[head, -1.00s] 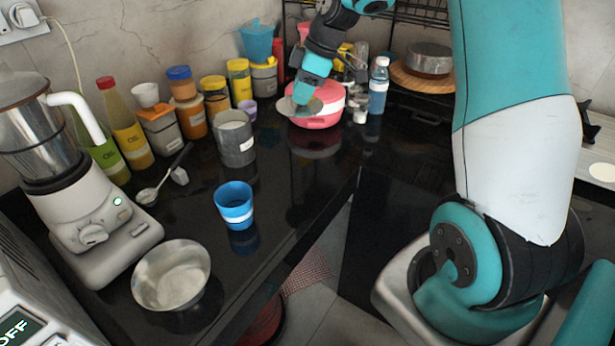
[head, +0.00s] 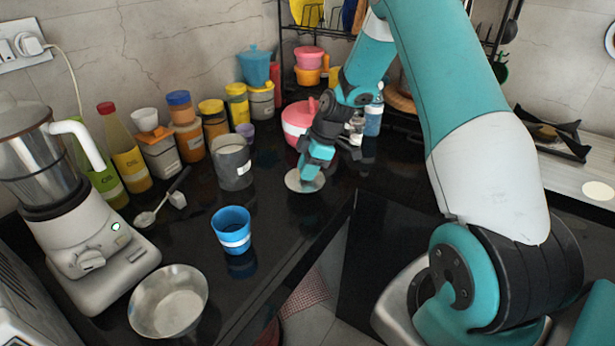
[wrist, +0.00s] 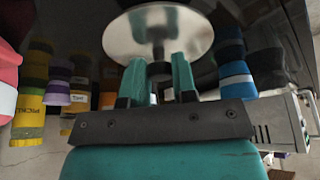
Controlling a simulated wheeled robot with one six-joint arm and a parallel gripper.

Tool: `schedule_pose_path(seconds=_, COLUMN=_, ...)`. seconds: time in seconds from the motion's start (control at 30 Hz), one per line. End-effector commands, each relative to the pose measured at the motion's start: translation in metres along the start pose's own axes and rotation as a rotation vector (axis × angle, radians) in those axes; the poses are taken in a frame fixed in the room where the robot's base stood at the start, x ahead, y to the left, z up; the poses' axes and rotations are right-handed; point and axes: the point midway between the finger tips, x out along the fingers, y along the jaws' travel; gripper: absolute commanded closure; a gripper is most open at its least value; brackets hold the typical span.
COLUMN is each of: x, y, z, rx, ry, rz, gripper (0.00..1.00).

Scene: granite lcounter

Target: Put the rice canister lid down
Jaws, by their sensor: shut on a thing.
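The rice canister lid (head: 296,183) is a round silver metal disc with a dark knob. My gripper (head: 309,173) is above it, and in the wrist view my gripper (wrist: 159,72) is shut on the knob of the lid (wrist: 140,35). The lid is low over the black counter, in front of the pink pot; I cannot tell whether it touches the counter. A grey metal canister (head: 233,166) stands to the left of the lid, apart from it. I cannot be sure that it is the rice canister.
A blue cup (head: 232,228) and a metal bowl (head: 168,302) stand nearer the front. The pink pot (head: 297,120) is behind my gripper. Several jars and bottles line the wall. The counter (head: 285,225) is clear between the blue cup and the lid.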

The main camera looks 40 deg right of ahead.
Motion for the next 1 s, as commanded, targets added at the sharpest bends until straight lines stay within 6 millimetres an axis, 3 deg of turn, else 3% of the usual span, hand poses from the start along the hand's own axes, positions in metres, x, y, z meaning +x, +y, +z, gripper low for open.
schedule_pose_path(seconds=0.2, x=0.028, y=-0.001, z=0.012, rx=0.002, ry=-0.001, rz=-0.004, gripper=0.97)
schedule_pose_path(seconds=0.57, x=0.034, y=0.000, z=0.014, rx=0.001, ry=-0.001, rz=-0.001, gripper=0.97)
schedule_pose_path(seconds=0.6, x=0.034, y=0.000, z=0.014, rx=0.001, ry=-0.001, rz=0.000, gripper=0.72)
schedule_pose_path(seconds=0.7, x=0.033, y=0.000, z=0.014, rx=0.001, ry=-0.001, rz=-0.001, gripper=0.49)
schedule_pose_path(seconds=1.0, x=0.031, y=0.000, z=0.013, rx=0.001, ry=-0.001, rz=-0.001, gripper=0.49)
